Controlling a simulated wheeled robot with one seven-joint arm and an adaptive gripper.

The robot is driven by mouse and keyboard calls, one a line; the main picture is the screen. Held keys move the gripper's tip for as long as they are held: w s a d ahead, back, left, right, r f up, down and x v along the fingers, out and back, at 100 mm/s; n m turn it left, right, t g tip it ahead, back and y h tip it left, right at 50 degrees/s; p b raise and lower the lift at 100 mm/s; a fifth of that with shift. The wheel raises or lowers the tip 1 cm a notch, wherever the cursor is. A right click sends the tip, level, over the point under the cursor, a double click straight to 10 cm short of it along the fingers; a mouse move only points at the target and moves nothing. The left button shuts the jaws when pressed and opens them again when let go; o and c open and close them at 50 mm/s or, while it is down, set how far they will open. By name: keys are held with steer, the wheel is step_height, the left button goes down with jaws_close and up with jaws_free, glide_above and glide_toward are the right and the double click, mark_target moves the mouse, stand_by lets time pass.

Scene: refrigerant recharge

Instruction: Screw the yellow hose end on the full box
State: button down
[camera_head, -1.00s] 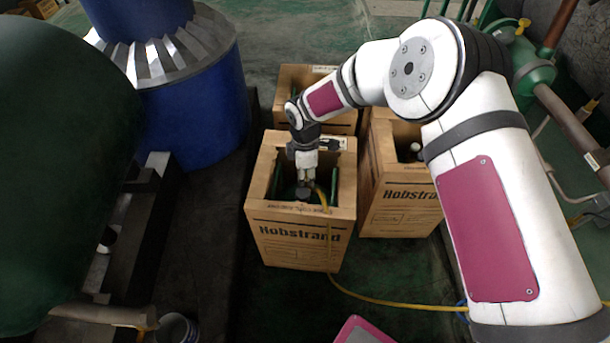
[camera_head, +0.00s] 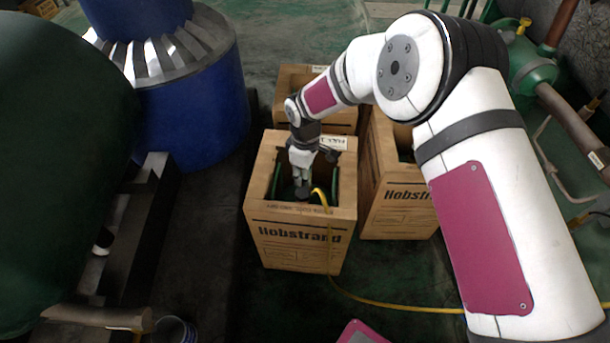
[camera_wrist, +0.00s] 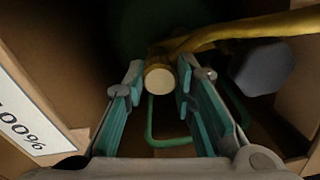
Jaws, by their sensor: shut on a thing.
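The full box (camera_head: 300,232) is an open-topped "Hobstrand" carton, front middle in the head view. In the wrist view its wall carries a label reading "100%" (camera_wrist: 22,118). My gripper (camera_head: 302,183) reaches down into its opening. In the wrist view my gripper (camera_wrist: 160,76) is shut on the yellow hose end (camera_wrist: 159,77), whose round pale face shows between the fingers. The yellow hose (camera_head: 385,305) runs over the box's front rim and across the floor. A dark green cylinder (camera_wrist: 150,28) stands inside. A grey faceted knob (camera_wrist: 263,68) is right of the fingers. The thread contact is hidden.
Another carton (camera_head: 398,208) stands close on the right and one (camera_head: 292,78) behind. A blue drum-like machine (camera_head: 195,115) and dark green tank (camera_head: 65,150) are at left. Green pipework (camera_head: 530,65) is at right. Dark floor lies clear left of the box.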

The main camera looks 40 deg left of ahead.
steer(key=shift+d+f, duration=0.1)
steer(key=shift+f, duration=0.05)
steer(key=shift+m+b, duration=0.35)
steer(key=shift+m, duration=0.75)
steer(key=c, duration=1.2)
jaws_free()
steer(key=shift+c, duration=0.2)
